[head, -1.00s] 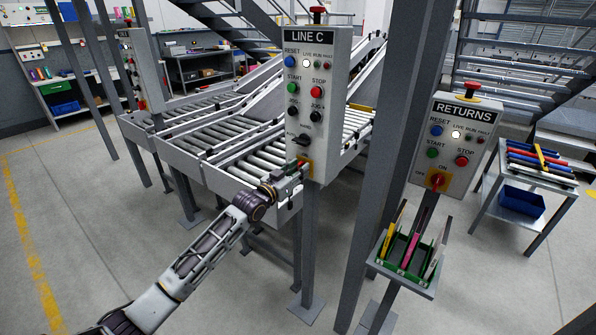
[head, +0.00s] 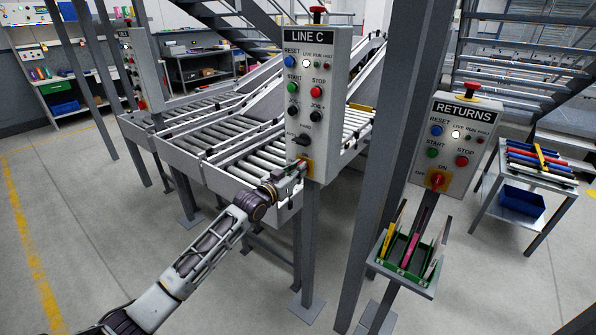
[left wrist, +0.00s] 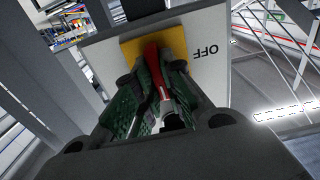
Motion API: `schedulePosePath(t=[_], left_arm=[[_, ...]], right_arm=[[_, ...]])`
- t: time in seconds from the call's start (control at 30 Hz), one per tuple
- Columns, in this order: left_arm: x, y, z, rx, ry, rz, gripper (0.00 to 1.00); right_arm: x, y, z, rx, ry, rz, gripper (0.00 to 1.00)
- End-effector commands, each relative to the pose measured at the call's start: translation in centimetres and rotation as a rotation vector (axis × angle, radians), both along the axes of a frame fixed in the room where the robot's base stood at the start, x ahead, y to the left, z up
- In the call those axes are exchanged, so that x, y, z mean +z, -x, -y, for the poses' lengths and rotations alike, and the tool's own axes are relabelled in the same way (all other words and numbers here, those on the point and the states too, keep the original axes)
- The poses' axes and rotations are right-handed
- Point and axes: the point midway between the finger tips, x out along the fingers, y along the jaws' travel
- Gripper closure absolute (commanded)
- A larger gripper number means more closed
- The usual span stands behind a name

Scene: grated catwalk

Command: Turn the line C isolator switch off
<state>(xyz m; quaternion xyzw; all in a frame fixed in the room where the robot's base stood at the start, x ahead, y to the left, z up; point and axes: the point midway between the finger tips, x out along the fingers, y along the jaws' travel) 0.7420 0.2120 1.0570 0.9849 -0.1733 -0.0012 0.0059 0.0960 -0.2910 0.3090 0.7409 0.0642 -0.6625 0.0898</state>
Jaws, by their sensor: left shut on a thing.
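The LINE C panel (head: 318,75) is a white upright box on a grey post, with buttons, lamps and a black selector. Its isolator switch sits at the bottom on a yellow plate (head: 309,168), mostly hidden by my left gripper (head: 294,180) in the head view. In the left wrist view, the red switch handle (left wrist: 153,62) stands between the green-padded fingers of my left gripper (left wrist: 150,85), in front of the yellow plate (left wrist: 131,49). The fingers are shut on the handle. An OFF label shows right of the plate there. My right gripper is not in view.
A thick grey column (head: 385,150) stands right of the panel. Beyond it is the RETURNS panel (head: 455,140) with its own red isolator and a green bin (head: 399,252) below. Roller conveyors (head: 230,150) lie behind the LINE C panel. The floor at left is open.

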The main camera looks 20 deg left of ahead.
Motion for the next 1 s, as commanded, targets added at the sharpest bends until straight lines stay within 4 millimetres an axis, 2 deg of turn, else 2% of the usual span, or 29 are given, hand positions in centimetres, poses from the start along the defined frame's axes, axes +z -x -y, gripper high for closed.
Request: schedulePosePath(t=[0.33,0.57,0.83,1.0], left_arm=[[0.2,0.0,-0.1,0.000,0.123,-0.044,1.00],[0.2,-0.1,-0.2,0.001,0.292,-0.107,1.00],[0.1,-0.1,-0.3,0.001,0.531,-0.193,1.00],[0.0,-0.1,-0.4,0.001,0.682,-0.248,1.00]], right_arm=[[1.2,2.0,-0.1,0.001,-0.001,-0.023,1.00],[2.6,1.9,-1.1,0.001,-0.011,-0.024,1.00],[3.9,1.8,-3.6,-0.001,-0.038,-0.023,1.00],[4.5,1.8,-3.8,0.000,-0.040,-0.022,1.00]])
